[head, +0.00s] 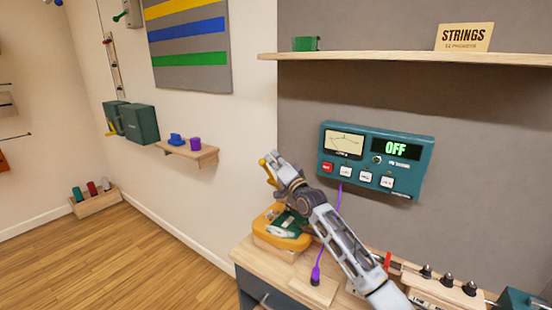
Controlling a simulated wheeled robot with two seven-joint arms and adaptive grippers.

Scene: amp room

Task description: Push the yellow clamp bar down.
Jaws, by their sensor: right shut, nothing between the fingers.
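A yellow bar (266,166), which looks like the clamp bar, stands up steeply at the far side of my right gripper (276,164). Its lower part is hidden behind the gripper. Below it, a rounded yellow fixture (262,226) with a green and pale piece (285,227) on it sits on the bench's left end. My right arm comes in from the lower right. The right gripper is shut and empty, above the fixture and close beside the bar; I cannot tell whether they touch. My left gripper is out of view.
A teal meter box (414,174) reading OFF is on the wall right of the gripper. A purple cable plug (315,275) is on the wooden bench (252,257) near my forearm. A shelf (400,59) runs above. The floor at left is mostly clear.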

